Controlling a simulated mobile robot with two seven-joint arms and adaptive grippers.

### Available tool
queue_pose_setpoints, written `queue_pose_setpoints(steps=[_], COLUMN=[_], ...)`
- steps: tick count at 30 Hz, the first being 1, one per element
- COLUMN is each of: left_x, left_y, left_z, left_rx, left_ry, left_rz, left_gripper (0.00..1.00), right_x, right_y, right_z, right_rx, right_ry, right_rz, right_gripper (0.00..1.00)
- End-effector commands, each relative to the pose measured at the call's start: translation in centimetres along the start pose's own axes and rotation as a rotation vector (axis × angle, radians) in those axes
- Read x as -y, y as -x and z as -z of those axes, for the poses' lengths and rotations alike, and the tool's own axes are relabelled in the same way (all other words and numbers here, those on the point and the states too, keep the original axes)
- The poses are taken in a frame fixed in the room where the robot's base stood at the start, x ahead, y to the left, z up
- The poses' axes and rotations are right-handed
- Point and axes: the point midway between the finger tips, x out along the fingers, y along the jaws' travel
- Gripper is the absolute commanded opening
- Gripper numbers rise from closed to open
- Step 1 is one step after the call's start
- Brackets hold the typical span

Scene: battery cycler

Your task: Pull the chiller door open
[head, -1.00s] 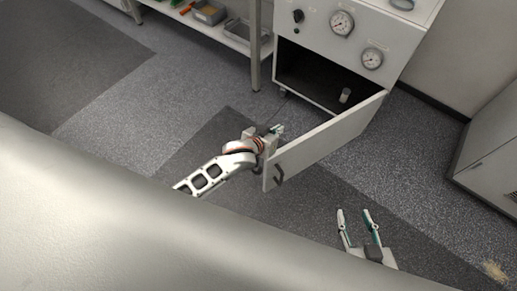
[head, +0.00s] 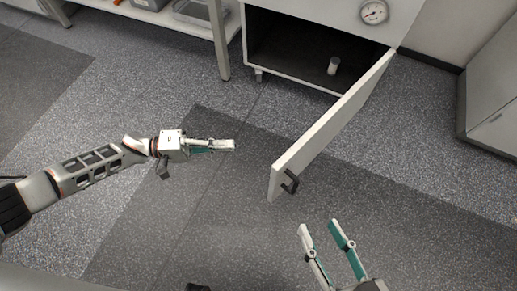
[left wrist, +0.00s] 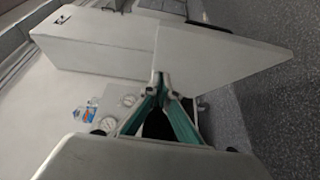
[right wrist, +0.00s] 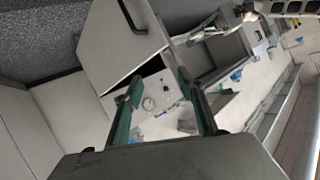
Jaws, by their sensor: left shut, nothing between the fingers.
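The chiller door (head: 335,122) stands wide open, swung out from the right side of the chiller cabinet (head: 305,18). Its dark handle (head: 290,182) is at the free lower end. My left gripper (head: 232,145) is shut and empty, left of the door and apart from it, pointing right. My right gripper (head: 319,225) is open and empty, below the handle and not touching it. The door also shows in the left wrist view (left wrist: 215,60) and in the right wrist view (right wrist: 115,45), where the handle (right wrist: 132,18) is at the top.
A small white container (head: 333,65) stands inside the dark chiller opening. A gauge (head: 373,12) is on the front panel above. A shelf rack (head: 222,45) stands left of the chiller. A grey cabinet (head: 490,90) is at the right. The floor between is clear.

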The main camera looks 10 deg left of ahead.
Motion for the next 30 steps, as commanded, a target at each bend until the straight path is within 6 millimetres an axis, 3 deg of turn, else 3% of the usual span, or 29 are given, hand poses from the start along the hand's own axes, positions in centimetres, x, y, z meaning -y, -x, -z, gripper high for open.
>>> queue_pose_setpoints(steps=[5,11,21,30], left_x=[0.1,0.0,0.1,-0.1], left_y=[0.1,-2.9,-9.5,-11.8], left_z=[-0.3,-0.3,-0.6,-3.0], left_rx=[0.028,0.027,0.025,0.024], left_ry=[0.043,0.041,0.043,0.04], left_rz=[-0.006,-0.009,-0.01,-0.006], left_gripper=[0.0,0.0,0.0,0.0], right_x=[0.1,0.3,1.4,1.7], right_y=[-0.1,-0.1,-0.2,-0.3], right_z=[0.1,-0.1,-0.9,-0.9], right_rx=[-0.004,-0.006,-0.011,-0.022], right_ry=[-0.012,-0.037,-0.139,-0.187], right_rz=[0.002,0.005,0.019,0.022], right_gripper=[0.4,0.4,0.4,0.4])
